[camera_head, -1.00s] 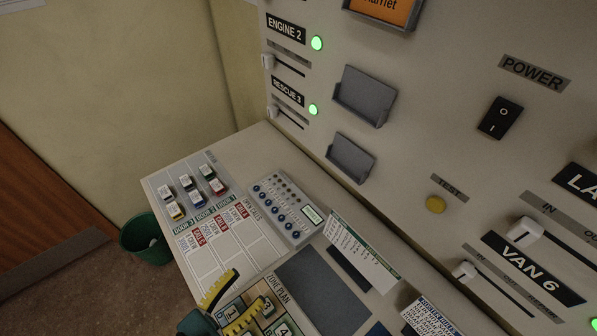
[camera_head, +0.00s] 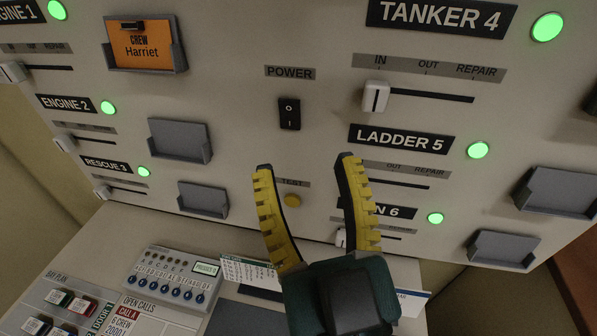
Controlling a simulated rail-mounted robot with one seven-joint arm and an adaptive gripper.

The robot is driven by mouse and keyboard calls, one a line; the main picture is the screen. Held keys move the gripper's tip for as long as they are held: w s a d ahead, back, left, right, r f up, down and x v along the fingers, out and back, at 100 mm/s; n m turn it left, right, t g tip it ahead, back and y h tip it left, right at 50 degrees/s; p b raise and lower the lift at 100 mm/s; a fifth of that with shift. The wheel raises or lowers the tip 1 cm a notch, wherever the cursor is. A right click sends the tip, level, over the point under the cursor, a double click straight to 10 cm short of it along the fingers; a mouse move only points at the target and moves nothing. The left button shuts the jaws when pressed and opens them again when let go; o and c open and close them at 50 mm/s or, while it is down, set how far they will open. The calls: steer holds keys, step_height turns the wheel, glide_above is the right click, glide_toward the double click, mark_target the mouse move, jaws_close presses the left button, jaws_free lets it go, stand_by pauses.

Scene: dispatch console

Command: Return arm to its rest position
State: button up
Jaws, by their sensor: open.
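My gripper (camera_head: 305,185) is in the lower middle of the head camera view. Its two yellow, ribbed fingers point up and stand wide apart, with nothing between them. The dark green gripper body (camera_head: 338,298) is below them, in front of the console's lower desk. The fingers appear in front of the upright panel, on either side of a space below the power switch (camera_head: 289,113). The right finger hides part of the VAN 6 label (camera_head: 398,212). I cannot tell how far the fingers are from the panel.
The panel carries sliders, green lamps (camera_head: 478,150), grey holders (camera_head: 180,140) and a yellow test button (camera_head: 292,200). An orange card reading Harriet (camera_head: 141,45) sits in one holder. Below are a knob box (camera_head: 172,277), a printed card (camera_head: 249,272) and small vehicle blocks (camera_head: 58,298).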

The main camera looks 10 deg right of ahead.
step_height(320, 180, up, 24)
steer(key=p, duration=2.4)
